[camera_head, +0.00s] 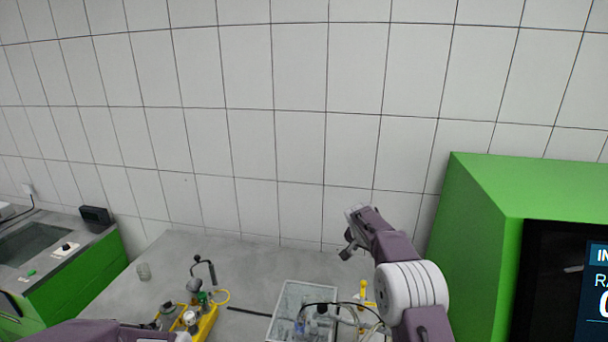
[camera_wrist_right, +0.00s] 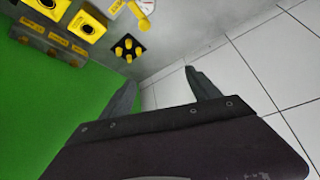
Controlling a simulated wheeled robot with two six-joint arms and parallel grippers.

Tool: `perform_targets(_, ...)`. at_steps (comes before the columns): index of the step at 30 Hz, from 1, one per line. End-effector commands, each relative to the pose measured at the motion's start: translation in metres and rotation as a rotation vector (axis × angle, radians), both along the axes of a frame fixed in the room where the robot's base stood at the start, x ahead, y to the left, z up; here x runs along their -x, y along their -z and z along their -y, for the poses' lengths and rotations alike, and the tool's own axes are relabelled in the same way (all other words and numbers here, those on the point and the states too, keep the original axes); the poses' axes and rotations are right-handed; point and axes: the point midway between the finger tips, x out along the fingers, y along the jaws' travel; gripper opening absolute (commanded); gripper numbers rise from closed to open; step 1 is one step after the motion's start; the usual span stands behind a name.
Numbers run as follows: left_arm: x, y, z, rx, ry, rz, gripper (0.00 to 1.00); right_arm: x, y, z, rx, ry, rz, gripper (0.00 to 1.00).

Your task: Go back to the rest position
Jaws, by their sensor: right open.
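My right gripper (camera_head: 349,248) is raised above the back of the grey bench (camera_head: 248,255), in front of the tiled wall. In the right wrist view its two fingers (camera_wrist_right: 160,88) are spread apart with nothing between them. The right arm comes up from the bottom right of the head view. A purple part of my left arm shows at the bottom left edge of the head view; its gripper is not in sight.
A clear-walled box (camera_head: 290,292) with parts stands on the bench below my right gripper. A yellow fixture (camera_head: 208,322) with fittings is left of it. A large green cabinet (camera_head: 480,215) with a screen is close on the right. The air above the bench is free.

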Motion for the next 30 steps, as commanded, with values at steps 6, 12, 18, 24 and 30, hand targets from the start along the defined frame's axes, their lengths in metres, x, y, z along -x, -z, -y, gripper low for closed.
perform_targets(6,0.000,0.033,0.000,0.000,0.000,0.000,0.00,0.076,-0.015,-0.012,-0.060,-0.025,-0.045,0.71)
perform_targets(12,0.000,0.050,0.000,0.000,0.000,0.000,0.00,0.180,0.019,-0.033,-0.107,-0.159,-0.174,0.71)
perform_targets(18,0.000,0.059,0.000,0.000,0.000,0.000,0.00,0.302,0.076,-0.053,-0.146,-0.339,-0.333,0.71)
perform_targets(24,0.000,0.057,0.000,0.000,0.000,0.000,0.00,0.390,0.123,-0.065,-0.165,-0.525,-0.482,0.71)
perform_targets(30,0.000,0.057,0.000,0.000,0.000,0.000,0.00,0.382,0.123,-0.066,-0.122,-0.648,-0.464,0.71)
